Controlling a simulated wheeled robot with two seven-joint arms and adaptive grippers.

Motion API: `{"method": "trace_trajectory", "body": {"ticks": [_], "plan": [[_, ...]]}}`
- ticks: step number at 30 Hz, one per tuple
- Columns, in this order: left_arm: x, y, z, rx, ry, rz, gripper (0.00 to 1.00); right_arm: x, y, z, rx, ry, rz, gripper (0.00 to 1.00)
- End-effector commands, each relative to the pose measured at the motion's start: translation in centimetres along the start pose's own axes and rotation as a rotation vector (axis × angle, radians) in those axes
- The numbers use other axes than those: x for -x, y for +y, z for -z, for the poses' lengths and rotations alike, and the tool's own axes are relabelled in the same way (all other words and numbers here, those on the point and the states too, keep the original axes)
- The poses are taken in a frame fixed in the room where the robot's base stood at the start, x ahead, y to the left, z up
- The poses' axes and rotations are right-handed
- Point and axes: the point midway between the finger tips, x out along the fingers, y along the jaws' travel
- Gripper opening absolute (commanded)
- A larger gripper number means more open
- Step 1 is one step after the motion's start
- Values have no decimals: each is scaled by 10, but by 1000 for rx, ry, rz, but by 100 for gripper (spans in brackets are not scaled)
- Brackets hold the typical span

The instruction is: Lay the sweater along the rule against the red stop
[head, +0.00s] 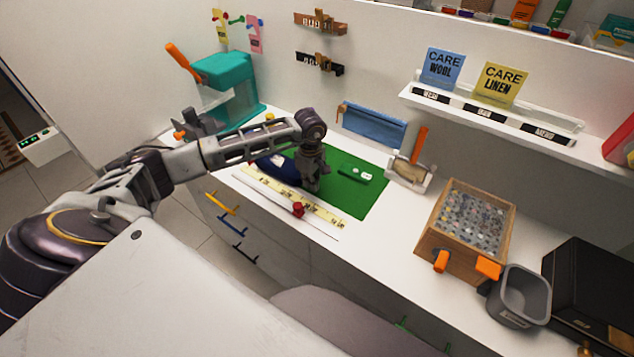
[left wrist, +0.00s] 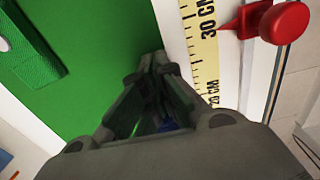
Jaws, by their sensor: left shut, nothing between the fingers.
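The dark navy sweater (head: 277,165) lies folded on the green mat (head: 352,199) behind the yellow rule (head: 270,189). My left gripper (head: 311,186) is shut and empty, low over the mat at the sweater's right end; it partly hides the sweater. The red stop (head: 298,209) is at the front side of the rule, to the right of the sweater's visible part. The red stop (left wrist: 283,22) points near the 30 cm mark. Only a small blue patch shows between the fingers.
A green block (head: 354,171) with white spots lies on the mat. A teal machine (head: 228,80) stands at the left. An orange-handled tool (head: 413,165), a wooden box (head: 430,241) and a grey bin (head: 521,299) stand at the right. A white shelf (head: 480,112) juts out above.

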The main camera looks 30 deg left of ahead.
Motion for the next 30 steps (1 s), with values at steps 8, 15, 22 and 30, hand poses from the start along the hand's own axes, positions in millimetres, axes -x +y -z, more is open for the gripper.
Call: {"method": "trace_trajectory", "body": {"ticks": [8, 15, 22, 30], "plan": [[0, 0, 10, 0, 0, -1, 0, 2, -10, 5, -1, 5, 10, 40], [0, 0, 10, 0, 0, -1, 0, 2, -2, 6, 0, 8, 2, 40], [-1, 0, 18, 1, 1, -1, 0, -3, 4, 5, -1, 7, -4, 40], [-1, 0, 34, 1, 1, -1, 0, -12, 18, 4, 3, 8, -19, 40]]}}
